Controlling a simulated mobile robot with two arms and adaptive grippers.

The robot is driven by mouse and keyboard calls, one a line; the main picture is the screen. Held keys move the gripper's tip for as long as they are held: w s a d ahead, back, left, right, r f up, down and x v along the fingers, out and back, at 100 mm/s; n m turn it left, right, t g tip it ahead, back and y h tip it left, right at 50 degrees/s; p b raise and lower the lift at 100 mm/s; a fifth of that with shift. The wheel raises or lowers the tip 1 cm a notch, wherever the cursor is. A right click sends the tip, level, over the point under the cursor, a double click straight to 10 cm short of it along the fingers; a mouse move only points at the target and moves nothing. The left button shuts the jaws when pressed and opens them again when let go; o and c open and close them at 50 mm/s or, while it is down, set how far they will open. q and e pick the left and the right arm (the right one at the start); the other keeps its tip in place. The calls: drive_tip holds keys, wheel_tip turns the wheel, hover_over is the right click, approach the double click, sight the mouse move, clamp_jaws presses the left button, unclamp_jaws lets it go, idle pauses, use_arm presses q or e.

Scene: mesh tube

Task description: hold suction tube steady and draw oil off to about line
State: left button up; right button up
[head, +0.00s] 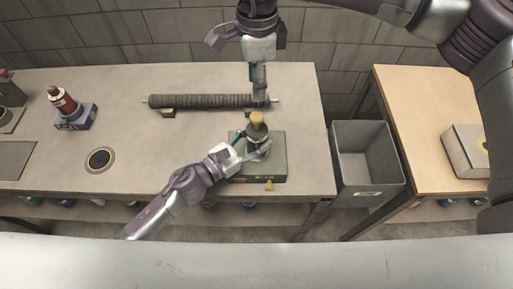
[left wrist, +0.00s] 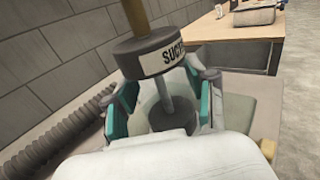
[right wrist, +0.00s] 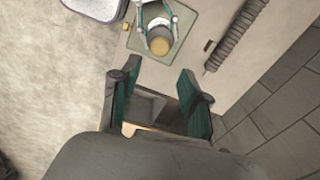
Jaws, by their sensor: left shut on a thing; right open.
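The suction tube has a tan handle (head: 257,118) and a dark collar (left wrist: 158,55) with a partly hidden label reading "SUCT". Its thin grey rod (left wrist: 165,97) goes down into a pale, see-through vessel (left wrist: 150,108). My left gripper (head: 258,150) is shut around the vessel, one finger on each side, above a green base (head: 265,172). Its fingers hide part of the vessel; I cannot make out an oil level or line. My right gripper (head: 259,93) is open, pointing down beside the right end of the dark ribbed mesh tube (head: 205,101); its jaws look empty in the right wrist view (right wrist: 156,88).
A red-and-dark bottle (head: 62,100) stands on a blue block at left, near a round dark inset (head: 100,159). A grey bin (head: 366,160) stands between the workbench (head: 150,80) and a wooden table (head: 420,110) with a box (head: 465,150).

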sight(257, 116)
drive_tip(key=shift+o, duration=0.7)
wheel_tip(257, 116, up, 2)
drive_tip(key=shift+r, duration=0.1)
wheel_tip(257, 116, down, 12)
drive_tip(key=shift+r, duration=0.1)
